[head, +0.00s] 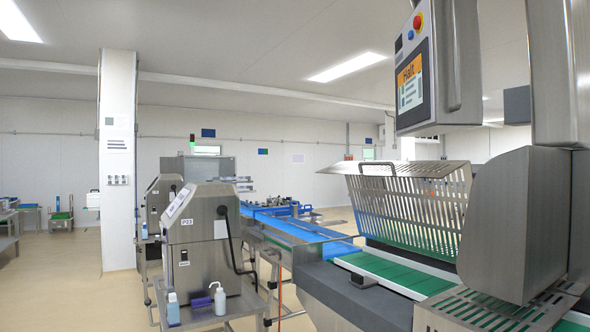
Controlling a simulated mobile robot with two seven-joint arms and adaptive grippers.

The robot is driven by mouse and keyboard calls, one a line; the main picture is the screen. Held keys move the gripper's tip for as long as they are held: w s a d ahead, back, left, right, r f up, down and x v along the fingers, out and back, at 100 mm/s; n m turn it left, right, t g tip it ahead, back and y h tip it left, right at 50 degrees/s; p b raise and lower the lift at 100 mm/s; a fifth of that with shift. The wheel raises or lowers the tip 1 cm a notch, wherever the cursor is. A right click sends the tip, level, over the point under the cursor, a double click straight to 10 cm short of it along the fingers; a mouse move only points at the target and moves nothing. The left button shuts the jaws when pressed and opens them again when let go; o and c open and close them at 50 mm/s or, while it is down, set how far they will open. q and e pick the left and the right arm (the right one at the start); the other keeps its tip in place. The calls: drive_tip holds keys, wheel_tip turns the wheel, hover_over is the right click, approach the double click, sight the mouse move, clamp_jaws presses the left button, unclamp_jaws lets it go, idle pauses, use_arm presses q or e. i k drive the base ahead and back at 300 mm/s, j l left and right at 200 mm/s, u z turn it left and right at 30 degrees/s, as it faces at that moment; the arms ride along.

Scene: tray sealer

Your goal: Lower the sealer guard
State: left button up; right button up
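The sealer guard (412,208) is a slotted stainless steel cover on the tray sealer at the right. It stands raised and tilted above the green infeed belt (392,270), with a gap beneath its lower edge. A bent bar handle (378,166) shows at its upper left. The steel sealer housing (520,225) stands to its right and hides part of that side. Neither of my grippers is in view, and nothing visible touches the guard.
A control panel (412,82) with an orange screen reading "Halt" hangs above the guard. A blue conveyor (305,232) runs up from behind. A steel machine (205,245) with a crank and bottles stands left of it.

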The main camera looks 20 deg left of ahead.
sight(374, 168)
drive_tip(key=u, duration=0.2)
drive_tip(key=i+j+z, duration=0.2)
drive_tip(key=i, duration=0.3)
drive_tip(key=i+z, duration=0.2)
drive_tip(key=i, duration=0.3)
